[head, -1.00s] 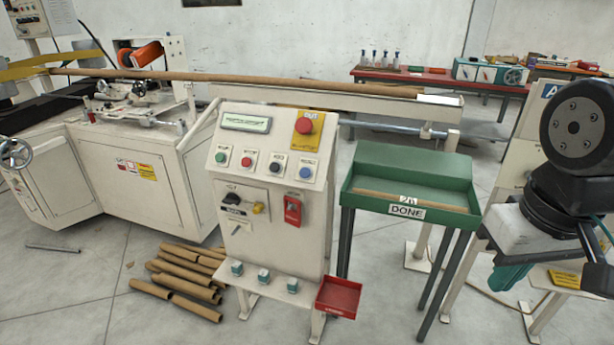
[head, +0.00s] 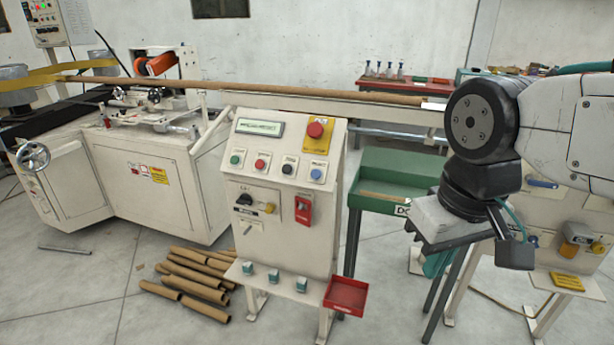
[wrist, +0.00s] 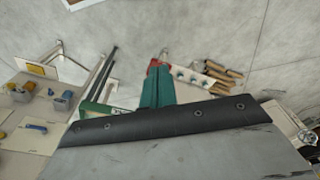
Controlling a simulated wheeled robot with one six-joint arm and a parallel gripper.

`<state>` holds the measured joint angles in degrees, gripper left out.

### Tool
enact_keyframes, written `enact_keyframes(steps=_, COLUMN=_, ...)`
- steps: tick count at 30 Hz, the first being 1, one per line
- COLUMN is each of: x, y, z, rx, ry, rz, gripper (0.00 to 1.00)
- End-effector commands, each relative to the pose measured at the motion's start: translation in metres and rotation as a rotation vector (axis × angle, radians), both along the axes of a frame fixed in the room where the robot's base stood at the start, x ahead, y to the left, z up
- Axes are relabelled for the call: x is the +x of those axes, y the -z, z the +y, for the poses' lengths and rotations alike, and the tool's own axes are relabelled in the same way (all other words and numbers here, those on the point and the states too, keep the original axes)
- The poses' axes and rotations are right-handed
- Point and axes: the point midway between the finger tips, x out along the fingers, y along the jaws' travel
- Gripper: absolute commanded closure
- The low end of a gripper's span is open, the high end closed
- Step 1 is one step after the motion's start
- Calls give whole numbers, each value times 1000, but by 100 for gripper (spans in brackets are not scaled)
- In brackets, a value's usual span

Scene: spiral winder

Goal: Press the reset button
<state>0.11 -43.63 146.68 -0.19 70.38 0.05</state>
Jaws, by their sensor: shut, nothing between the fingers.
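The control panel (head: 260,215) stands in the middle of the head view. Its sloped face has a row of green (head: 237,158), red (head: 262,163), black (head: 289,167) and blue (head: 317,174) buttons. Their labels are too small to read surely, so I cannot tell for certain which is reset. A large red mushroom button (head: 316,130) on a yellow plate sits above the row. My gripper (head: 437,264) is right of the panel, apart from it and pointing down. In the wrist view its teal fingers (wrist: 156,80) are together and empty.
A green DONE tray (head: 375,204) stands right of the panel, partly behind my arm. A red tray (head: 346,296) and small teal-topped items (head: 274,276) are at the panel's foot. Cardboard tubes (head: 190,275) lie on the floor. A long tube (head: 270,89) runs behind the panel.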

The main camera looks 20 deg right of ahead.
Motion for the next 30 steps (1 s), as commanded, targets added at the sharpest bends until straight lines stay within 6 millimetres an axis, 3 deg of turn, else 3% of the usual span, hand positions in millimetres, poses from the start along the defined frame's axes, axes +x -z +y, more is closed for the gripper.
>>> enact_keyframes(steps=5, x=17, y=1, z=4, rx=12, ry=1, rz=-35, gripper=100)
enact_keyframes(steps=8, x=55, y=4, z=13, rx=38, ry=3, rz=-116, gripper=100)
enact_keyframes(steps=11, x=114, y=8, z=26, rx=80, ry=20, rz=-245, gripper=100)
enact_keyframes(steps=15, x=208, y=16, z=45, rx=142, ry=71, rz=-467, gripper=100)
enact_keyframes(steps=21, x=323, y=30, z=62, rx=197, ry=176, rz=-787, gripper=100)
enact_keyframes(steps=25, x=381, y=44, z=64, rx=197, ry=255, rz=-996, gripper=100)
enact_keyframes(steps=30, x=425, y=63, z=63, rx=171, ry=337, rz=-1238, gripper=100)
